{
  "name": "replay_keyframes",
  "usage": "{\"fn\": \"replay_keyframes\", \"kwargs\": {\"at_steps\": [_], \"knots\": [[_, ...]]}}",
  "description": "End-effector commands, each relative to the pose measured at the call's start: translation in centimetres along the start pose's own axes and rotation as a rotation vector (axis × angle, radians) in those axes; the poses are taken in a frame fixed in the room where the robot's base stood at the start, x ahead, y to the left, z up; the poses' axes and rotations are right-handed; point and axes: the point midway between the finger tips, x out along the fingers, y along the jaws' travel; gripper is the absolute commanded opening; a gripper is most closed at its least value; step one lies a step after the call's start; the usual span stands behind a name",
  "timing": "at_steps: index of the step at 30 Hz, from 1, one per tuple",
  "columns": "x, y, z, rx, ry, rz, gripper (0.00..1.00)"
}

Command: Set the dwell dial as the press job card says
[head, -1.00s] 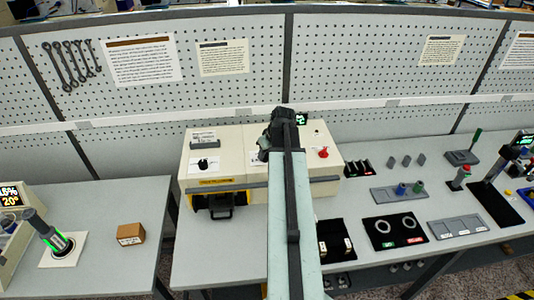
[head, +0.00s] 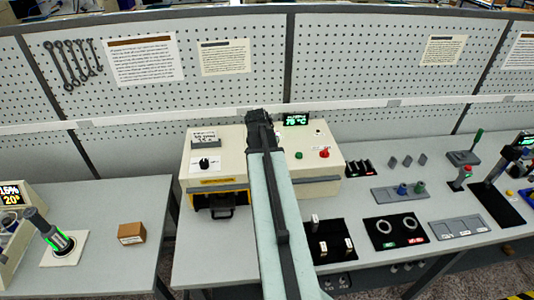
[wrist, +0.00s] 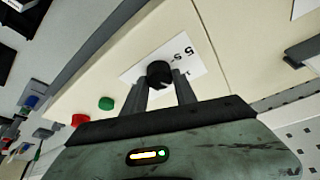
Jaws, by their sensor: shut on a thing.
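The cream press (head: 232,140) stands on the bench in the head view. My gripper (head: 259,122) is over the middle of its top. In the wrist view my gripper (wrist: 160,80) is shut on a black dial (wrist: 158,69), one finger on each side. My arm hides this dial in the head view. Another black dial (head: 204,163) is on the press's left. A job card (head: 204,135) stands in a holder behind it; its print is too small to read surely.
A green button (head: 299,155), a red button (head: 324,154) and a lit display (head: 296,119) are on the press's right. Black trays with small parts (head: 330,240) and rings (head: 395,231) lie further right. A brown box (head: 131,233) stands on the left bench.

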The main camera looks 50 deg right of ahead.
Motion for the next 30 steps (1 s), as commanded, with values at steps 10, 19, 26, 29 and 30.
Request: {"fn": "replay_keyframes", "kwargs": {"at_steps": [10,19,26,29,30], "knots": [[0.07,-0.24,-0.08,0.302,-0.003,0.129,0.0],[0.1,-0.38,-0.16,0.551,-0.003,0.232,0.0],[0.1,-0.38,-0.18,0.697,-0.003,0.293,0.0],[0.11,-0.38,-0.19,0.743,-0.002,0.311,0.0],[0.1,-0.38,-0.18,0.757,-0.003,0.317,0.0]]}}
